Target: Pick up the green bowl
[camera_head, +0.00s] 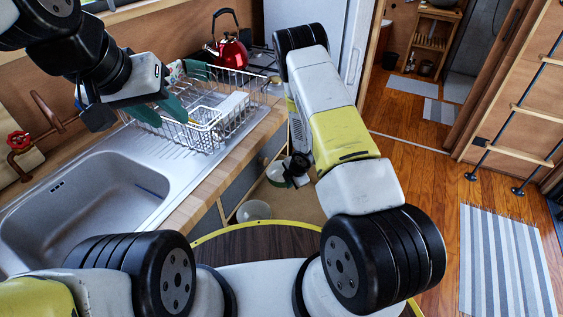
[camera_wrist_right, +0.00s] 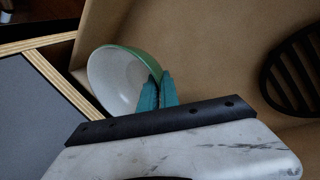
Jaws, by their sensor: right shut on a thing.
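The green bowl (camera_wrist_right: 122,78), green outside and pale inside, is tilted with its open side toward the left in the right wrist view. My right gripper (camera_wrist_right: 159,86) has its teal fingers shut on the bowl's right rim. In the head view the bowl (camera_head: 276,172) shows small beside my right gripper (camera_head: 293,171), low in the open cabinet area under the counter. My arm and gripper hide part of it there.
A pale bowl (camera_head: 254,210) stands lower in the cabinet area. A wooden-edged panel (camera_wrist_right: 42,66) is left of the held bowl, and a dark slatted object (camera_wrist_right: 294,75) is at right. The sink (camera_head: 90,200), dish rack (camera_head: 215,118) and red kettle (camera_head: 231,50) are on the counter.

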